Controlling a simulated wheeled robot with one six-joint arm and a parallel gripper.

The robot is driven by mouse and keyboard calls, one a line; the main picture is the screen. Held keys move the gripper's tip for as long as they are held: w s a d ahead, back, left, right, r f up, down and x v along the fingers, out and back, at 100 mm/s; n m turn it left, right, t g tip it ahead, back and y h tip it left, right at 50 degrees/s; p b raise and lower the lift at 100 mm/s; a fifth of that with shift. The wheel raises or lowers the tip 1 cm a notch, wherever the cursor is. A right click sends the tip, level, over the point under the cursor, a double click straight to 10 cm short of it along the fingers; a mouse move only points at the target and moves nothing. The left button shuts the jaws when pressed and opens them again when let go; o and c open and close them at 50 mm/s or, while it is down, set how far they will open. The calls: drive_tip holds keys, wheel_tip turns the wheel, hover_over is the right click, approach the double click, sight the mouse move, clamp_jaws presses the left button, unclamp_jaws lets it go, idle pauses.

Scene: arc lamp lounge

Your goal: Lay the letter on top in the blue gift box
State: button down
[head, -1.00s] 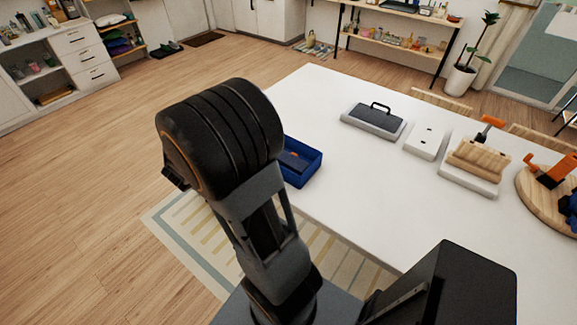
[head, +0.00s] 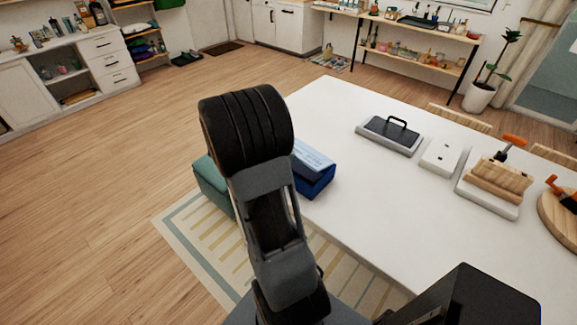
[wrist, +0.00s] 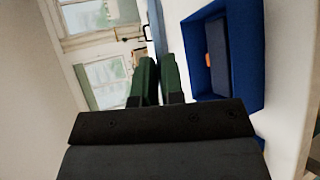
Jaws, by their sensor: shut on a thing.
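The blue gift box (head: 318,184) stands near the left edge of the white table, partly behind my arm. A pale blue-white letter (head: 313,156) with faint lines shows just above the box in the head view. In the wrist view the open box (wrist: 255,55) is to the right of my fingers, with a dark flat thing (wrist: 218,55) and a bit of orange inside. My gripper (wrist: 159,75) has dark green fingers, shut on the letter, seen nearly edge-on as a thin pale strip (wrist: 156,28). In the head view my arm hides the gripper.
A teal boxy thing (head: 212,184) shows left of my arm, beside the table. To the right on the white table (head: 345,110) are a dark handled block on a grey base (head: 390,134), a white plate (head: 441,156) and a wooden piece with an orange handle (head: 500,178). The table's middle is clear.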

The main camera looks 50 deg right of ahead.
drive_tip(key=w+d+f, duration=0.1)
drive_tip(key=f, duration=0.1)
drive_tip(key=d+f, duration=0.1)
drive_tip(key=f, duration=0.1)
drive_tip(key=w+d+f, duration=0.1)
drive_tip(key=d+f, duration=0.1)
drive_tip(key=shift+w, duration=0.3)
drive_tip(key=shift+d+f, duration=0.1)
drive_tip(key=shift+f, duration=1.4)
drive_tip(key=shift+f, duration=0.15)
drive_tip(key=c, duration=1.5)
unclamp_jaws()
drive_tip(key=shift+f, duration=0.1)
